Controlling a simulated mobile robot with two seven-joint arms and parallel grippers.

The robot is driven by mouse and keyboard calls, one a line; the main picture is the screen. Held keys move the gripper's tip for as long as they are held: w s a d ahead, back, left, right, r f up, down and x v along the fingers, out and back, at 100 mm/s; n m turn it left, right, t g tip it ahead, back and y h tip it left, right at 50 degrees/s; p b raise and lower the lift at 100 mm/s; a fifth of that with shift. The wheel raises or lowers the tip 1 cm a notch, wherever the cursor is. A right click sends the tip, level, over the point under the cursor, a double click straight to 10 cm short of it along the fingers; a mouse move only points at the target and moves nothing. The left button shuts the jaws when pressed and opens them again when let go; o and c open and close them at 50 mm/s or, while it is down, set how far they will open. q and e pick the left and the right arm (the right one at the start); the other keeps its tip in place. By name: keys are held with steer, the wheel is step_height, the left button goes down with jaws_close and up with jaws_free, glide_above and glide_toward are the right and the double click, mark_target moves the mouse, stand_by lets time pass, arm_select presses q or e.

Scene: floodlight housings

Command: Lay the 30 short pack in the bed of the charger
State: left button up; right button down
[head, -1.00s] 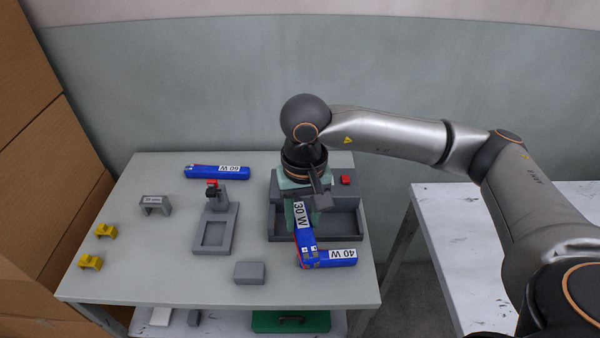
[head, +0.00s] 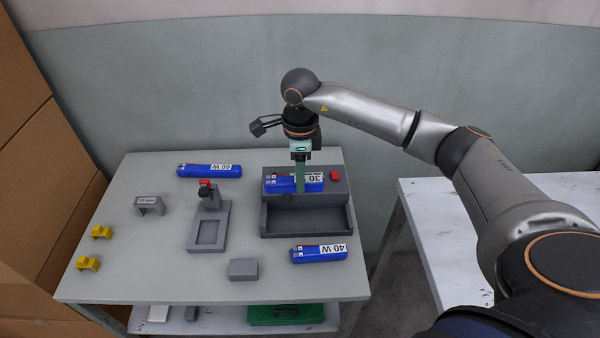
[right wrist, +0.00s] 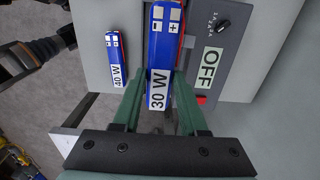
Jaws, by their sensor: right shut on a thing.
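The 30 W pack (head: 284,187) is blue with a white label. My right gripper (head: 300,188) is shut on it, with its green fingers on both sides of the pack in the right wrist view (right wrist: 158,100). The pack lies crosswise in the head view, in front of the rear panel of the grey charger (head: 308,233) and over the back of its bed. I cannot tell whether it touches the charger. The open bed looks empty. The charger's red button (head: 335,176) shows at right, and its OFF label (right wrist: 212,62) shows in the wrist view. My left gripper is not in view.
A 40 W pack (head: 320,254) lies in front of the charger and a 60 W pack (head: 210,170) at the back left. A grey stand (head: 208,232), a grey block (head: 243,269), a grey bracket (head: 150,205) and two yellow pieces (head: 88,263) stand on the table.

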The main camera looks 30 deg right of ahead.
steer(key=shift+f, duration=0.1)
step_height(320, 180, down, 9)
steer(key=b, duration=0.7)
steer(key=shift+f+b, duration=0.3)
steer(key=shift+f, duration=0.05)
stand_by(0.5)
steer(key=shift+f, duration=0.3)
steer(key=shift+f+b, duration=1.1)
steer(key=shift+f, duration=0.15)
stand_by(0.5)
